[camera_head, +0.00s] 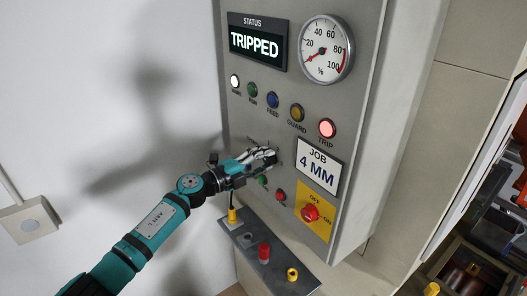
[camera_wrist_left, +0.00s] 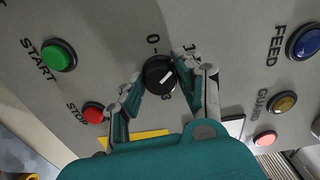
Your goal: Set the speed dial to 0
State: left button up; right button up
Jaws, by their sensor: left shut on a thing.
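The speed dial (camera_wrist_left: 154,69) is a black round knob with a white pointer line, on the grey panel. In the left wrist view my left gripper (camera_wrist_left: 162,76) has one finger on each side of it and is shut on it. The pointer line slants to the upper right, away from the 0 mark (camera_wrist_left: 152,40), which stands above the knob. Some scale numbers are partly hidden by the fingers. In the head view my left gripper (camera_head: 267,157) is at the panel and hides the dial. My right gripper is not in view.
The status display (camera_head: 257,42) reads TRIPPED and the red TRIP lamp (camera_head: 327,128) is lit. The gauge (camera_head: 325,48) is above. Green START (camera_wrist_left: 59,54) and red STOP (camera_wrist_left: 93,112) buttons are close to the gripper. A red switch (camera_head: 310,213) sits on a yellow plate.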

pick_arm(q)
jog(key=n, duration=0.3)
jog(key=shift+p, duration=0.4)
jog(key=n, duration=0.3)
jog(key=shift+f, duration=0.1)
jog(key=shift+n, duration=2.1)
jog(key=o, duration=1.1)
jog(key=shift+o, duration=0.2)
jog(key=shift+s+a, duration=0.15)
jog(key=v, duration=1.1)
jog(key=shift+s+a, duration=0.15)
jog(key=shift+a, duration=0.1)
